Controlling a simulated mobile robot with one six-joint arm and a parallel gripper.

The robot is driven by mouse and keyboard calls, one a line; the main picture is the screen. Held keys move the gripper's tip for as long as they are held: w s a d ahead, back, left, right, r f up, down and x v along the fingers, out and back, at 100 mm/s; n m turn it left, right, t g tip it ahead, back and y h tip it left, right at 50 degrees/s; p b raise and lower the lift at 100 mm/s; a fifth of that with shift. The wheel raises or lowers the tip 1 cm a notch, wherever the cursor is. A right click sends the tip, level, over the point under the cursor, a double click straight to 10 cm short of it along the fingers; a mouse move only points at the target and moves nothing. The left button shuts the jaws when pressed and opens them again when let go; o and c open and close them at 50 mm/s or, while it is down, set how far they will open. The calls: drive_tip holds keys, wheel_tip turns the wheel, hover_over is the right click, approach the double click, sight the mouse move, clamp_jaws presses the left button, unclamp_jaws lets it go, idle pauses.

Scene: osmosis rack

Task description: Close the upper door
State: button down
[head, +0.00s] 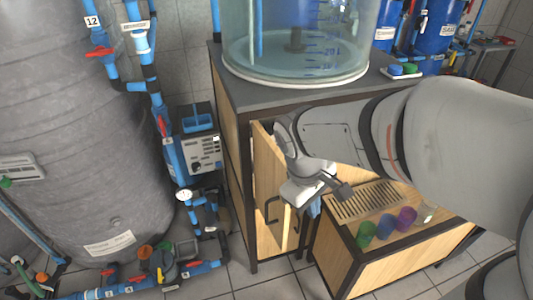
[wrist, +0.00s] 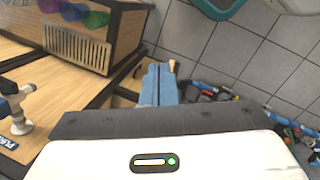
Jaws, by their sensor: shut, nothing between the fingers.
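The cabinet (head: 232,104) has a dark frame and light wood panels. A light wood door (head: 263,160) with a dark bar handle (head: 271,211) stands at its front, left of my gripper, and appears swung outward. A second dark handle shows just right of it. My gripper (head: 315,206) is in front of the cabinet, close to the door's right side; I cannot tell if they touch. Its blue fingers show together and empty in the wrist view (wrist: 160,84). My arm hides much of the cabinet front, so how far the door stands open is unclear.
A slatted wooden unit (head: 336,238) with green, blue and purple cups (head: 386,226) juts out right of my gripper. A clear tank (head: 297,75) stands on the cabinet top. A large grey tank and blue pipes (head: 160,100) fill the left. Tiled floor lies in front.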

drive_tip(key=w+a+f+n+t+h+b, duration=0.1)
drive_tip(key=w+a+f+n+t+h, duration=0.15)
drive_tip(key=a+f+n, duration=0.4)
drive_tip(key=w+a+f+n+t+h+b, duration=0.1)
drive_tip(key=a+f+n+h, duration=0.2)
drive_tip(key=a+n, duration=0.65)
drive_tip(key=m, duration=0.1)
approach(275, 221)
drive_tip(key=s+d, duration=0.2)
drive_tip(key=s, duration=0.1)
drive_tip(key=d, duration=0.1)
drive_tip(key=w+d, duration=0.1)
drive_tip(key=d+f, duration=0.1)
drive_tip(key=shift+w+d, duration=0.35)
drive_tip(key=shift+w, duration=0.05)
drive_tip(key=shift+r, duration=0.1)
